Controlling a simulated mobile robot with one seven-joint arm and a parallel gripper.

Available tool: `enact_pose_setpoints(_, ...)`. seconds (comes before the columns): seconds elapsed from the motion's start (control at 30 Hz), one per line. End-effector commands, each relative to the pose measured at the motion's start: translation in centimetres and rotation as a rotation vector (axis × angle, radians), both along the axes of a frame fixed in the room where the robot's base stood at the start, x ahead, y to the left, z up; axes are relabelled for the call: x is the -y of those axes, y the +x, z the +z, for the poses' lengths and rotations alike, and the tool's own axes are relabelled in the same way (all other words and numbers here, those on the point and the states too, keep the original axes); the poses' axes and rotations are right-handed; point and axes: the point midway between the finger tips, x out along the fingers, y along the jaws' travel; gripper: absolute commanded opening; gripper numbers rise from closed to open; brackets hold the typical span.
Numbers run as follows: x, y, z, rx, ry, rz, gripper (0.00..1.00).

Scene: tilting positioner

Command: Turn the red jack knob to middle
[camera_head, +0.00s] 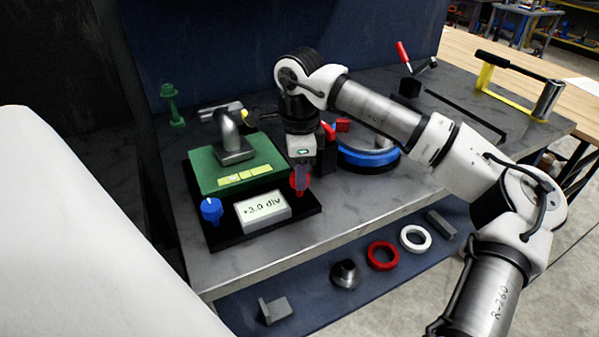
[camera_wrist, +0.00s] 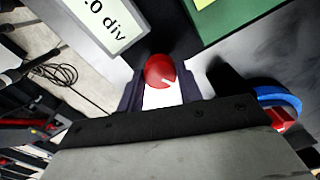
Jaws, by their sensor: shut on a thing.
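The red jack knob (camera_head: 300,180) stands at the right front corner of the black positioner base (camera_head: 228,240). In the wrist view the red knob (camera_wrist: 160,71) sits between the fingers, with a white mark on its top. My gripper (camera_head: 301,176) points down over it and is shut on it; the gripper (camera_wrist: 160,88) also shows in the wrist view. The display (camera_head: 263,211) reads "+3.0 div". The green tilting plate (camera_head: 215,178) carries a grey bent pipe piece (camera_head: 232,137) and a yellow scale strip. The knob's lower part is partly hidden by the fingers.
A blue knob (camera_head: 211,209) stands at the left front corner of the base. A blue ring-shaped thing (camera_head: 368,158) lies right of my gripper. A green post (camera_head: 171,105) stands behind left. A lower shelf holds a red ring (camera_head: 383,256) and a white ring (camera_head: 415,238).

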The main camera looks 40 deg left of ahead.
Motion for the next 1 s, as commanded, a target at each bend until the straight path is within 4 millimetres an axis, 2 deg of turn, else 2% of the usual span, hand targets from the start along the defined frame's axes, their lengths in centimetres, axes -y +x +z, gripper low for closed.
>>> enact_pose_setpoints(1.0,0.01,0.06,0.06,0.0,0.001,0.929,0.13)
